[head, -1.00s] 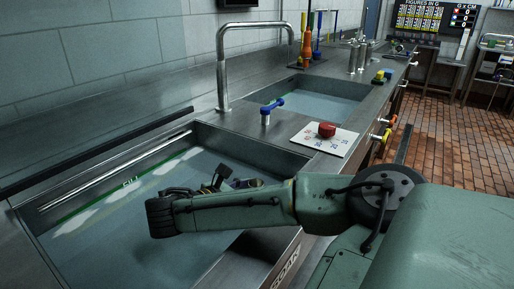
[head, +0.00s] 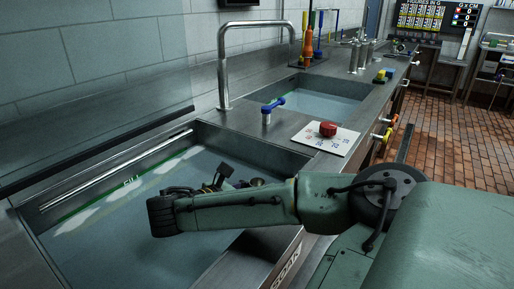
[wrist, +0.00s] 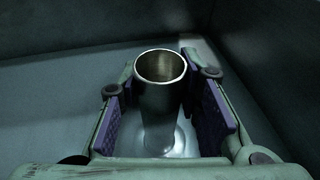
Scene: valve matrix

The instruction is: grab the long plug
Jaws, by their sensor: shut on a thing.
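The long plug (wrist: 160,105) is an upright, hollow steel tube with an open round top, in the middle of the wrist view. Its lower end meets a round metal base on the basin floor. My gripper (wrist: 158,88) is shut on the tube, with purple-padded jaws on either side. In the head view, my gripper (head: 222,180) is down in the near sink, partly hidden behind my arm. The plug cannot be made out there.
The near sink (head: 285,163) holds water and has a green FILL line. A tall faucet (head: 222,70), a blue-handled valve (head: 267,112) and a red knob (head: 328,129) on a white plate stand beside it. A second sink (head: 320,100) lies beyond.

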